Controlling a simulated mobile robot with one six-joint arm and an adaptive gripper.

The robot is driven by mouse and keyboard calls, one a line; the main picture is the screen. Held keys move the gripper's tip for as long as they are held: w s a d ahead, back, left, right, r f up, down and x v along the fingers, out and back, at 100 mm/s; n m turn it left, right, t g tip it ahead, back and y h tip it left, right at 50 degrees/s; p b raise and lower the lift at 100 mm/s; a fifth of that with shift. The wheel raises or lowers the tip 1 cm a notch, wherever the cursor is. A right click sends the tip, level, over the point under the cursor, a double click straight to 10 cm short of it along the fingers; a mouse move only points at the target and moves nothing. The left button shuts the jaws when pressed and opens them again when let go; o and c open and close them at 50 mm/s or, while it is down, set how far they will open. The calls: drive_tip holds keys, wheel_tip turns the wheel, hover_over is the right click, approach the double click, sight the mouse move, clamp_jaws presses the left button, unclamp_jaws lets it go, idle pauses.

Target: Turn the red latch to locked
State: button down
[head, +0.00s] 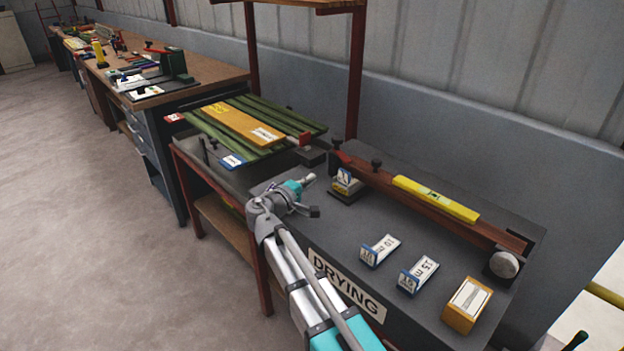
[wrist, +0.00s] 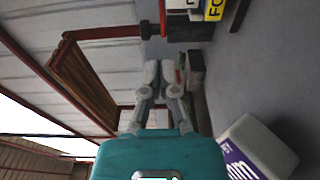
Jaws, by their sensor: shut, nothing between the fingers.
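My gripper (head: 309,178) is raised over the left part of the grey DRYING bench in the head view, and its jaws are shut and empty. In the wrist view its two grey fingers (wrist: 159,68) meet in front of the teal wrist. A dark red piece (head: 340,158) shows at the left end of the brown beam, right of my gripper, apart from it. A small red piece (head: 305,138) shows at the right of the green slats. I cannot tell whether either is the red latch, or which way a latch is turned.
The brown beam (head: 430,212) carries a yellow bar (head: 436,198). Labelled blocks (head: 380,250) and an orange box (head: 467,304) stand on the bench. Green slats (head: 240,128) lie at the left. A red post (head: 354,85) rises behind. The floor (head: 80,200) at left is clear.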

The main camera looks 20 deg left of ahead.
drive_tip(key=c, duration=1.3)
unclamp_jaws()
drive_tip(key=shift+c, duration=0.2)
drive_tip(key=o, duration=0.6)
drive_tip(key=shift+w+r+n, duration=0.1)
drive_tip(key=shift+n, duration=0.3)
drive_tip(key=o, duration=0.5)
drive_tip(key=shift+w+d+r+n+y+p, duration=0.2)
drive_tip(key=shift+w+n+y+p, duration=0.1)
drive_tip(key=shift+n, duration=0.6)
drive_tip(key=shift+o, duration=0.5)
drive_tip(key=shift+w+r+n, duration=0.1)
drive_tip(key=shift+w+n, duration=0.05)
drive_tip(key=shift+n, duration=0.45)
drive_tip(key=w+r+n+y+p, duration=0.1)
drive_tip(key=n, duration=0.4)
drive_tip(key=w+d+n+t+y+p, duration=0.1)
drive_tip(key=w+n, duration=0.1)
drive_tip(key=n, duration=0.4)
drive_tip(key=w+r+n+y+p, duration=0.1)
drive_tip(key=n+y, duration=0.1)
drive_tip(key=n, duration=0.4)
drive_tip(key=shift+w+d+r, duration=0.15)
drive_tip(key=shift+d+r, duration=0.15)
drive_tip(key=shift+r, duration=0.05)
drive_tip(key=shift+w, duration=0.1)
